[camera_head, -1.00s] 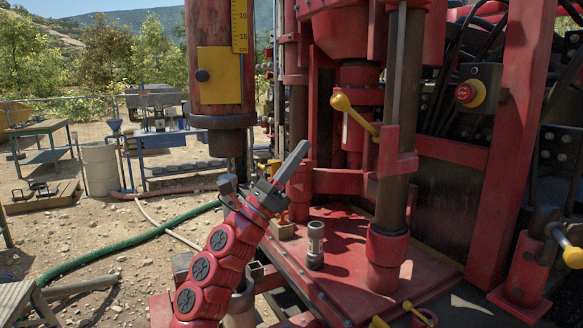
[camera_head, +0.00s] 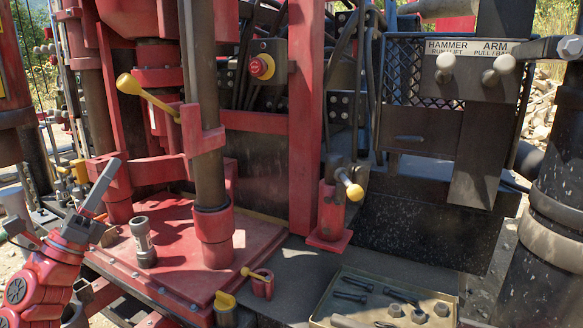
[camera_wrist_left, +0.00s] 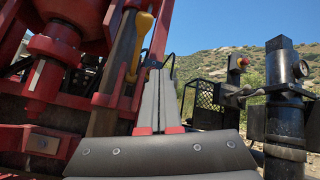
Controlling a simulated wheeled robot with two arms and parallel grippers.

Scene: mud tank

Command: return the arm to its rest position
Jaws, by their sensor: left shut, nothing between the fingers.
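My left arm comes in red at the lower left of the head view. Its grey gripper (camera_head: 114,164) points up and slightly right, with its long fingers shut and nothing between them. It stands in front of the red drill rig, left of a small grey cylinder (camera_head: 143,242) upright on the red rig deck (camera_head: 185,262). In the left wrist view the two flat fingers (camera_wrist_left: 159,72) lie side by side, pointing up past a yellow-handled lever (camera_wrist_left: 140,45). My right gripper is not in view.
A yellow-knobbed lever (camera_head: 150,97) juts out above the deck. A red emergency button (camera_head: 262,66) is behind it. A tray (camera_head: 452,310) with bolts and nuts lies at the lower right. A control panel (camera_head: 470,48) labelled hammer and arm stands at the right, beside a thick dark pipe (camera_head: 560,180).

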